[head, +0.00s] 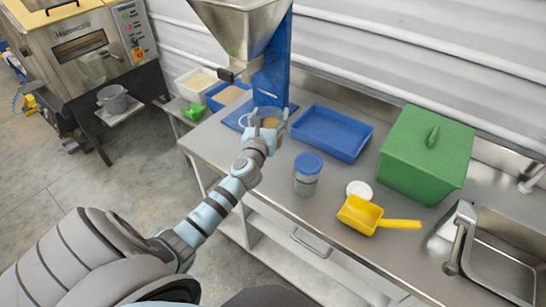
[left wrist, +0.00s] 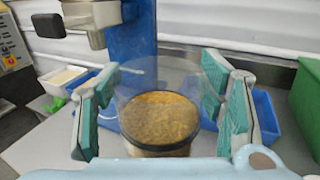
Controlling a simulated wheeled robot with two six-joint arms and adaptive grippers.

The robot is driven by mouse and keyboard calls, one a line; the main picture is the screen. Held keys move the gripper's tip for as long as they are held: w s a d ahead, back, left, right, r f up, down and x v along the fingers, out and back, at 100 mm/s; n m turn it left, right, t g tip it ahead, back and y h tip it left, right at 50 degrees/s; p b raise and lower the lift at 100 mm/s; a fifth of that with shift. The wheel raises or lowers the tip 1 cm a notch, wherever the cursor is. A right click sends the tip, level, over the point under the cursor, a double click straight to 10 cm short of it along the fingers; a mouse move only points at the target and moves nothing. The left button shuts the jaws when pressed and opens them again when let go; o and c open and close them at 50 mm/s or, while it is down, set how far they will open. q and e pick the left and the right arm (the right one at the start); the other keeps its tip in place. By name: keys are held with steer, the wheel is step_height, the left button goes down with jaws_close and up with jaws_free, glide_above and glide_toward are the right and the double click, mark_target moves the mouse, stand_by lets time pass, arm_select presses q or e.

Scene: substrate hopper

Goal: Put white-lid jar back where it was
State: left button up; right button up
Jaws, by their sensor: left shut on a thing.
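My left gripper (head: 268,122) is shut on an open clear jar (left wrist: 160,118), with a finger on each side of it. The jar is upright and partly filled with brown grainy substrate. It is beside the foot of the blue hopper stand, in front of the spout (left wrist: 95,38). In the head view the fingers hide much of it, and I cannot tell whether its base touches the surface. A white round lid (head: 359,190) lies flat on the steel bench. A blue-lid jar (head: 308,173) stands closed nearer the front edge. My right gripper is not in view.
A blue tray (head: 331,134) lies right of the gripper. A green lidded box (head: 426,152), a yellow scoop (head: 372,216) and a sink (head: 500,262) are farther right. The steel hopper (head: 240,22) stands above and behind. Bare bench shows around the blue-lid jar.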

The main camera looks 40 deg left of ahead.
arm_select(q)
steer(key=f+b, duration=0.1)
steer(key=f, duration=0.1)
steer(key=f+b, duration=0.1)
steer(key=f, duration=0.2)
steer(key=s+f+b, duration=0.1)
steer(key=f+b, duration=0.1)
steer(key=shift+s+d+f, duration=0.1)
steer(key=shift+d+f, duration=0.1)
steer(key=shift+f, duration=0.2)
step_height(320, 180, down, 6)
steer(key=b, duration=0.4)
steer(key=shift+w+f, duration=0.2)
steer(key=shift+w, duration=0.15)
steer(key=o, duration=2)
steer(key=shift+w, duration=0.1)
steer(key=shift+c, duration=0.2)
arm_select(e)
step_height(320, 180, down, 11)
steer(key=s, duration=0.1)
arm_select(q)
steer(key=shift+r, duration=0.15)
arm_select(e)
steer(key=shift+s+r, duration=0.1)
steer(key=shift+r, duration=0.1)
